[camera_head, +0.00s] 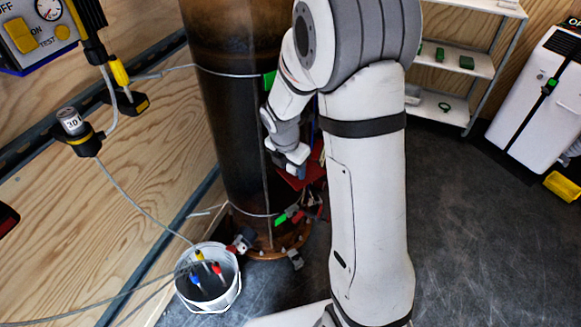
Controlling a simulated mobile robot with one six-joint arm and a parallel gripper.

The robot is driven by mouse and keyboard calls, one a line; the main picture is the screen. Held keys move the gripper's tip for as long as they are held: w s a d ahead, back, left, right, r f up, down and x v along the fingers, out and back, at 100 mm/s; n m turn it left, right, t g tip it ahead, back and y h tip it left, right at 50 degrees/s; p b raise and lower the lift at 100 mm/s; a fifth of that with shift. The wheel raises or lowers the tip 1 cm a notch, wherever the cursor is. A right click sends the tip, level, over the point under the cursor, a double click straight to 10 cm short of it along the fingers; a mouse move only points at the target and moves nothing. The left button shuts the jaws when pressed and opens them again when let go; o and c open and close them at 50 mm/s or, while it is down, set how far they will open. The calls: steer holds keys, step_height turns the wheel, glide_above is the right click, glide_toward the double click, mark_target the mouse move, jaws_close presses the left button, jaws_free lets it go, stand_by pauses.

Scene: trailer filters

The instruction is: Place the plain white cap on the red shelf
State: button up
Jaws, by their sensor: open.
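My arm reaches across the middle of the view, and my gripper (297,171) points down beside the large brown cylinder (228,110). It is open; its fingers are small and hard to make out, and I see nothing between them. A red shelf-like surface (292,181) shows just below the gripper, partly hidden by my arm. I cannot tell whether the gripper touches it. I cannot clearly make out a plain white cap; a small pale object on the white rack, beside my arm, is too small to identify.
A white bucket (234,290) with coloured-handled tools stands at the cylinder's foot. Green-and-red clamps (286,215) sit low by the cylinder. A white rack (455,63) holds green items at the back right, near a white cabinet (540,105).

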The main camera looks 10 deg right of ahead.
step_height(320, 180, up, 6)
steer(key=p, duration=0.2)
steer(key=s+r+m+y, duration=0.1)
steer(key=s+r+m, duration=0.4)
steer(key=s+m, duration=0.5)
steer(key=s+r+m, duration=0.5)
steer(key=s+m, duration=0.6)
steer(key=m, duration=0.4)
steer(key=shift+m+y, duration=0.3)
steer(key=shift+y, duration=0.1)
